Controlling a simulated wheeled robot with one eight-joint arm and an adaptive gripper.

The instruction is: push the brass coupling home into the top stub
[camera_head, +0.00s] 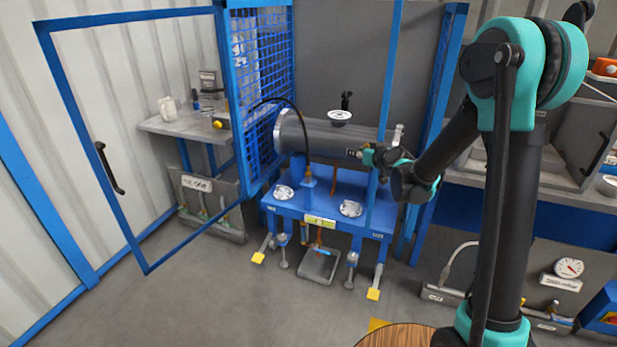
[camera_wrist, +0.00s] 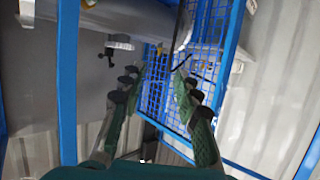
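The grey cylindrical shell (camera_head: 320,137) lies on its side on a blue stand. A pale round flange (camera_head: 338,116) with a black upright piece is on its top; a pale flange with a dark handle also shows in the wrist view (camera_wrist: 119,43). I cannot tell which fitting is the top stub. A black hose (camera_head: 299,118) arches down in front of the shell to a small fitting at the stand. I cannot pick out the brass coupling for certain. My gripper (camera_head: 368,155) is by the shell's right part. Its fingers (camera_wrist: 160,78) are apart, with nothing seen held between them.
A blue-framed door (camera_head: 138,141) stands open at the left. A blue mesh panel (camera_head: 262,90) is beside the shell's left end, and blue posts rise near my arm. Two pale discs (camera_head: 351,208) lie on the stand (camera_head: 293,208). The floor in front is mostly clear.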

